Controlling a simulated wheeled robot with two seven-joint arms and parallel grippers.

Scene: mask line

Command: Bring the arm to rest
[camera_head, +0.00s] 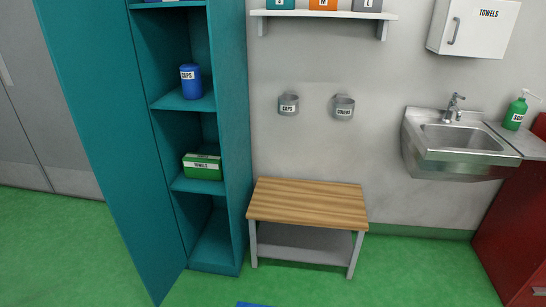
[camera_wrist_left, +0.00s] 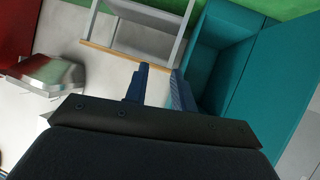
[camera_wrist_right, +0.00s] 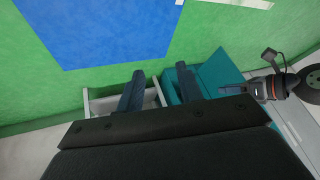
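Neither gripper shows in the head view. My left gripper (camera_wrist_left: 160,72) shows in the left wrist view with its two dark fingers apart and nothing between them. Beyond it are the wooden bench (camera_wrist_left: 112,59) and the teal cabinet (camera_wrist_left: 229,60). My right gripper (camera_wrist_right: 159,70) shows in the right wrist view, also with its fingers apart and empty. Beyond it are the green floor (camera_wrist_right: 200,38) and part of the teal cabinet (camera_wrist_right: 212,72). Neither gripper visibly touches anything. How far each is from the furniture is hard to tell.
The open teal cabinet (camera_head: 232,150) holds a blue caps can (camera_head: 190,82) and a green towels box (camera_head: 202,166). The bench (camera_head: 308,203) is bare. Two wall cups (camera_head: 288,104) (camera_head: 344,107), a sink (camera_head: 462,138) and a green soap bottle (camera_head: 515,113) stand right. A blue floor patch (camera_wrist_right: 95,30) lies clear.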

